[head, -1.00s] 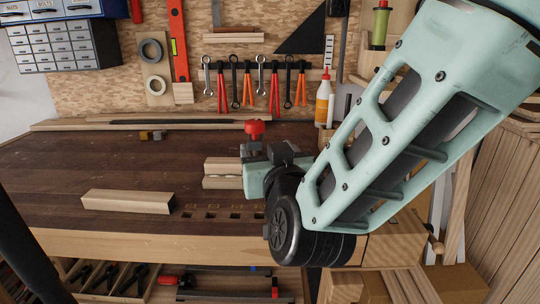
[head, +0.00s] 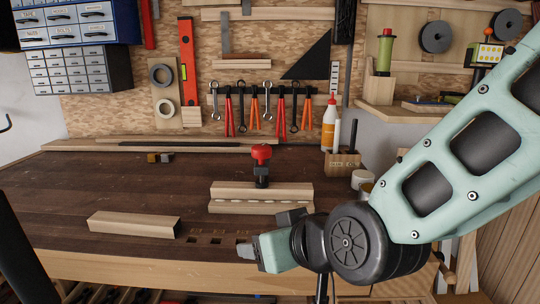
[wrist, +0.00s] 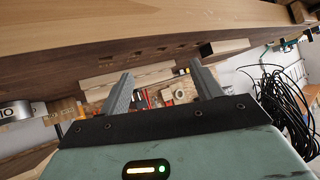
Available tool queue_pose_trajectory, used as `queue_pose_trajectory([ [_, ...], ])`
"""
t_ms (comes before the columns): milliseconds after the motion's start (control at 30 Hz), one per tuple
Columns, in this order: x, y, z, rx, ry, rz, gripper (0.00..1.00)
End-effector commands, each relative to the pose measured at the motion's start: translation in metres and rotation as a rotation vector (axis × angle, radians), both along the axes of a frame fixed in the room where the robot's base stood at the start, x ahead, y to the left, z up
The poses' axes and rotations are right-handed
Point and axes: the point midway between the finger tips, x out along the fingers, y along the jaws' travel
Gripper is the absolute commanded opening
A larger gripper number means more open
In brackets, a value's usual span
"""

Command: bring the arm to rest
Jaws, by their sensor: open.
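My arm comes in from the right in the head view, its pale green link over the right side of the bench. My gripper (head: 247,251) is low by the front edge of the workbench (head: 130,257), pointing left. In the wrist view my gripper (wrist: 165,80) shows two grey fingers spread well apart, with nothing between them. The fingers are open and empty. The wooden block pair (head: 262,190) with a red-topped clamp (head: 261,160) stands on the bench beyond my gripper, apart from it.
A loose wooden block (head: 134,225) lies on the left front of the bench. A glue bottle (head: 329,125) and a wooden tool holder (head: 343,164) stand at the back right. Tools hang on the back wall. A black cable coil (wrist: 287,105) shows in the wrist view.

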Motion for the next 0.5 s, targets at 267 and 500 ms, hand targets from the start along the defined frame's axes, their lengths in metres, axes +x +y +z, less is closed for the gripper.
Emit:
queue_pose_trajectory([
  [267, -0.089, -0.057, -0.038, -0.265, 0.399, 0.165, 0.65],
  [500, -0.142, -0.117, -0.047, -0.494, 0.622, 0.197, 0.65],
])
